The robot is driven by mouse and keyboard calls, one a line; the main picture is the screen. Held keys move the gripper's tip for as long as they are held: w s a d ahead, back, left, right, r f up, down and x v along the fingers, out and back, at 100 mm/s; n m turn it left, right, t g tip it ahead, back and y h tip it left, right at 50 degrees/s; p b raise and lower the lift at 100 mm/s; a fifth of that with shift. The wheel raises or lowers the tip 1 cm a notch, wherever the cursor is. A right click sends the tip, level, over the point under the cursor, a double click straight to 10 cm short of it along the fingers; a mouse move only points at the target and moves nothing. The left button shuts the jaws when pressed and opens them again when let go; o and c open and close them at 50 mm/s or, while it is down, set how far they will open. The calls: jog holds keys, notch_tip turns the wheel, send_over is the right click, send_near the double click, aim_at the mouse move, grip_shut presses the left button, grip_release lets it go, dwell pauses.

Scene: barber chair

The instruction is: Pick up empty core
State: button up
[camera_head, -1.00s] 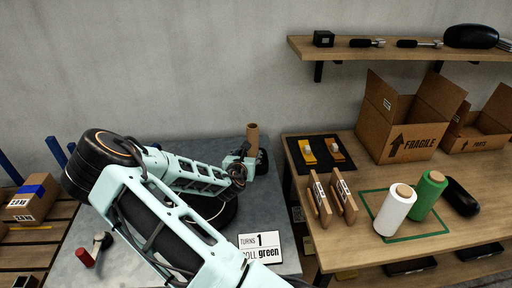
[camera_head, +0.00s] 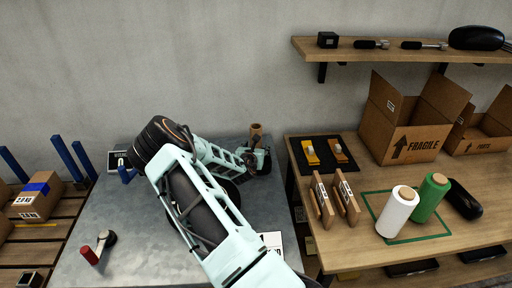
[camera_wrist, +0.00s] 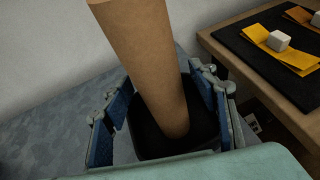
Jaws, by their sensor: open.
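The empty core is a plain brown cardboard tube (camera_head: 256,129) standing at the back right of the grey table. Its upper end shows above my gripper (camera_head: 256,156) in the head view. In the wrist view the tube (camera_wrist: 145,60) rises between the blue-padded fingers of my gripper (camera_wrist: 163,112). The fingers are open, one on each side of the tube, with a visible gap on both sides. The tube's lower end sits down in a dark square recess or base, whose exact form is hard to tell.
A white sign (camera_head: 272,243), partly covered by my arm, lies on the grey table (camera_head: 95,225). A red-handled tool (camera_head: 91,254) is at front left. The wooden bench (camera_head: 350,262) at right holds white (camera_head: 397,211) and green (camera_head: 431,198) rolls, wooden frames and a black mat (camera_head: 322,169).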

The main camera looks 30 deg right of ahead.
jog(key=shift+c, duration=0.6)
jog(key=c, duration=1.2)
jog(key=shift+o, duration=0.2)
jog(key=shift+r, duration=0.1)
